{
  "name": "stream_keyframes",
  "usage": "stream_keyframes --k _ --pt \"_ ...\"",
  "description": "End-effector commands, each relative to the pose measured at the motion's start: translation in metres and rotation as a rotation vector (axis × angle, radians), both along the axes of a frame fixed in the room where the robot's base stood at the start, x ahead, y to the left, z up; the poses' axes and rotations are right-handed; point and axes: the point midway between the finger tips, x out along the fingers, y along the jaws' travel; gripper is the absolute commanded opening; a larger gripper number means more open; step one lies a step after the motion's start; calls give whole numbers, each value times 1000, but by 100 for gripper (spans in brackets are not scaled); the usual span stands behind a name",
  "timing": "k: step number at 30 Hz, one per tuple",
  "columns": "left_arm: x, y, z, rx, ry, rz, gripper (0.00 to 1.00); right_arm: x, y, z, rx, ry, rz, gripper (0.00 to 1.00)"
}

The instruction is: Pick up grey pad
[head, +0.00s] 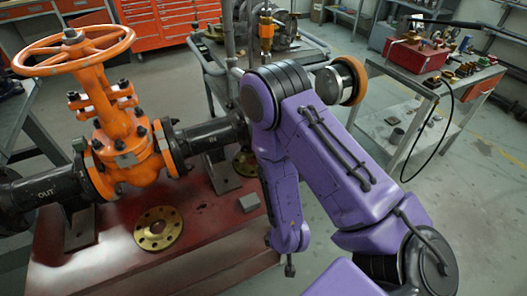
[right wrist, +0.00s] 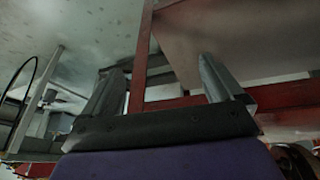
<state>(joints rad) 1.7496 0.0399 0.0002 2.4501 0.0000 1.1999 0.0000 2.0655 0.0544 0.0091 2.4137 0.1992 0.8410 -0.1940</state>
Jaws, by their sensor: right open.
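A small grey pad (head: 249,202) lies on the dark red table top (head: 205,250) in the head view, just left of my purple right arm. My right gripper shows in the right wrist view (right wrist: 160,85) with its two fingers spread wide and nothing between them. In the head view my right arm bends down past the table's right edge, and its dark end is small, low and right of the pad. I cannot make out the pad in the right wrist view. My left gripper is not in view.
An orange gate valve (head: 125,140) with a handwheel (head: 72,50) and black pipes stands on the table. A brass flange (head: 158,228) lies left of the pad; another flange (head: 245,162) is behind it. A grey cart (head: 420,110) stands at right. Red frame bars (right wrist: 138,75) show in the wrist view.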

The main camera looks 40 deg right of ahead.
Motion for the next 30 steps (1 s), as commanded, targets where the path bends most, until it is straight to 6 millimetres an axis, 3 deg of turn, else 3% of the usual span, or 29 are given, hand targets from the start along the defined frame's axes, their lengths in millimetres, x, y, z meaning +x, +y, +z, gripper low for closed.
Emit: stream_keyframes --k 1,3,6,9,27,30 --pt "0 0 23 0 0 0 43 30 4 44 10 -19 36 94" --pt "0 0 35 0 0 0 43 61 11 83 31 -23 98 94" --pt "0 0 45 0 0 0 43 89 22 127 65 -32 172 94" --pt "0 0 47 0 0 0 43 102 28 146 88 -37 217 94" --pt "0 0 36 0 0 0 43 137 16 59 94 -33 226 94" --pt "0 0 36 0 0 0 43 140 16 53 94 -35 227 94"
